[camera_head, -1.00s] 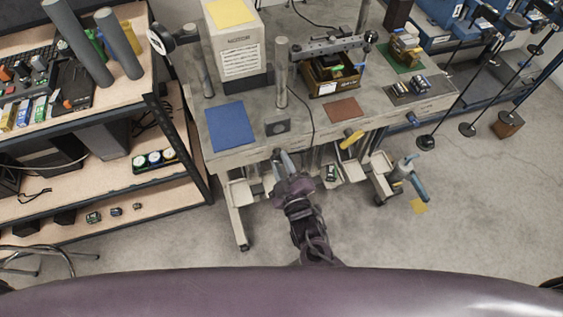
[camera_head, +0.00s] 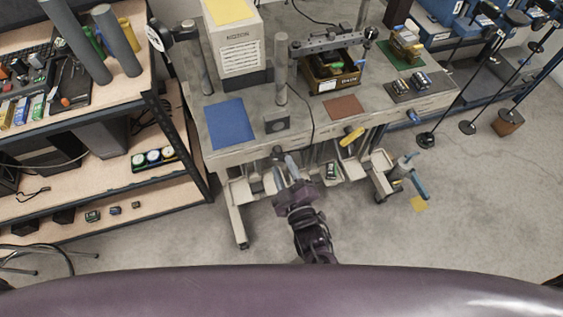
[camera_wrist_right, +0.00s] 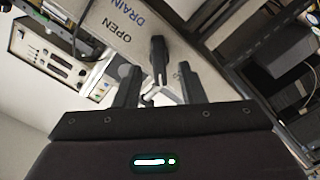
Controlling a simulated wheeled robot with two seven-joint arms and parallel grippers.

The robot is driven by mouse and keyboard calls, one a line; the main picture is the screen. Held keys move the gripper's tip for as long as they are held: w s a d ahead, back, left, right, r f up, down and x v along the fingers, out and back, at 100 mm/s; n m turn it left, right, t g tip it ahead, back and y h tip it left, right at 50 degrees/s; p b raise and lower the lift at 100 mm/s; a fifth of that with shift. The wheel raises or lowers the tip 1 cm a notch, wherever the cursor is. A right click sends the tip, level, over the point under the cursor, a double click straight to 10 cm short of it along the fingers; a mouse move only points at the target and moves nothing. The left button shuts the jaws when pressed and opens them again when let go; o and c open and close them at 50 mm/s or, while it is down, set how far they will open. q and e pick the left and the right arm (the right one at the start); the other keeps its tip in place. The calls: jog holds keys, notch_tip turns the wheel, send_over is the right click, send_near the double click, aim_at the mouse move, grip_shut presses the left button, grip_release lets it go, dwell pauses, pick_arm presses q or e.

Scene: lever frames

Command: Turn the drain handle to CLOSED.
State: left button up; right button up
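The drain handle (camera_wrist_right: 158,55) is a dark lever in the right wrist view, in front of a pale panel (camera_wrist_right: 100,18) marked OPEN and DRAIN. More lettering is mostly hidden by my fingers. In the head view a dark knob-like part, likely this handle (camera_head: 277,152), is at the bench's front edge. My right gripper (camera_head: 285,173) is just below it in that view. In the right wrist view its fingers (camera_wrist_right: 160,84) are apart, one on each side of the handle, with gaps showing. The handle's exact setting is hard to read. My left gripper is not in view.
The workbench (camera_head: 310,135) has a yellow handle (camera_head: 351,136) and a blue handle (camera_head: 413,116) farther right along its front. A blue lever (camera_head: 420,185) sits lower right. A shelf unit (camera_head: 185,195) stands left. Floor in front is open.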

jog(key=v, duration=0.5)
jog(key=shift+s+b, duration=0.1)
jog(key=shift+b, duration=0.3)
jog(key=s+d+f+m+g+h, duration=0.1)
jog(key=s+d+f+g, duration=0.2)
jog(key=f, duration=0.7)
jog(key=s+d+f+m+g+h+b, duration=0.1)
jog(key=d+f+m+g+h, duration=0.1)
jog(key=d+f, duration=0.55)
jog(key=s+d+f+m+g+h, duration=0.1)
jog(key=s+d+f+g, duration=0.15)
jog(key=f, duration=0.85)
jog(key=s+d+f+m+g, duration=0.3)
jog(key=s+f, duration=0.4)
jog(key=s, duration=0.4)
jog(key=s+d+f+m+g+h+b, duration=0.1)
jog(key=s+d+f+m+g, duration=0.2)
jog(key=s+f, duration=0.4)
jog(key=s+d+g, duration=0.1)
jog(key=s+g, duration=0.1)
jog(key=s, duration=0.2)
jog(key=shift+s+d+f+g+h, duration=0.2)
jog(key=shift+d+f+g+h, duration=0.05)
jog(key=shift+f+g+h, duration=0.1)
jog(key=shift+d, duration=0.1)
